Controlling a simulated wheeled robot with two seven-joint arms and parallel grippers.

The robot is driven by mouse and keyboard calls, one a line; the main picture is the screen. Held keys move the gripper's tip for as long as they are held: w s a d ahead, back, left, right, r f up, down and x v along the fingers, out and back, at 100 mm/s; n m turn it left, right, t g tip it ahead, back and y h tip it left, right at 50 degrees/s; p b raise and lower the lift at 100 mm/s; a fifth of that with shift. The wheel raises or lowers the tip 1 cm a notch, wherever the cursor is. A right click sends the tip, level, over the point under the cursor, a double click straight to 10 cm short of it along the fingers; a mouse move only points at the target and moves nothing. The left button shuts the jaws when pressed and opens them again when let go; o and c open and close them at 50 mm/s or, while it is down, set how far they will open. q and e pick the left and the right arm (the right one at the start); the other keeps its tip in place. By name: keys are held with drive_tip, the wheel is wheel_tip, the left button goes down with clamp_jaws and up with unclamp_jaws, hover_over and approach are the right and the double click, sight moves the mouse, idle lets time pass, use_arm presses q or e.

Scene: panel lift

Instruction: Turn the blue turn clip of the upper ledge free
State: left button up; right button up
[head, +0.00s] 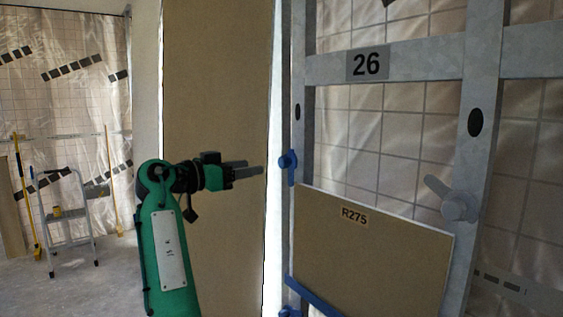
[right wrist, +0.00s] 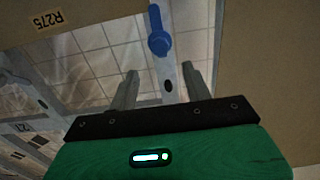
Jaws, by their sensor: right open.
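A blue turn clip (head: 288,162) is on the left metal post, just above the upper left corner of the tan panel R275 (head: 370,255). The clip also shows in the right wrist view (right wrist: 158,35), beyond the fingertips and roughly centred between them. My right gripper (head: 262,170) is open and empty, pointing at the post from the left, with a gap to the clip. Its two fingers also show in the right wrist view (right wrist: 160,68). A blue ledge (head: 315,297) runs along the panel's lower left, with another blue clip (head: 290,312) below it. My left gripper is out of view.
A grey clip (head: 455,202) is on the right post by the panel's upper right corner. A crossbar carries a plate marked 26 (head: 367,65). A tall tan board (head: 215,80) stands behind my right arm. A stepladder (head: 70,225) stands far left.

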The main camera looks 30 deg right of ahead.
sight(280, 162)
drive_tip(key=d+p, duration=0.1)
drive_tip(key=d, duration=0.2)
drive_tip(key=d+p, duration=0.1)
drive_tip(key=d, duration=0.3)
drive_tip(key=w+d+p, duration=0.1)
drive_tip(key=d, duration=0.3)
drive_tip(key=shift+d, duration=0.6)
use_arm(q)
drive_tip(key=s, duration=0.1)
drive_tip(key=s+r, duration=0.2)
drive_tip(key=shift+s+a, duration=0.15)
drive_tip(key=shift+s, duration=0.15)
use_arm(e)
drive_tip(key=c, duration=1)
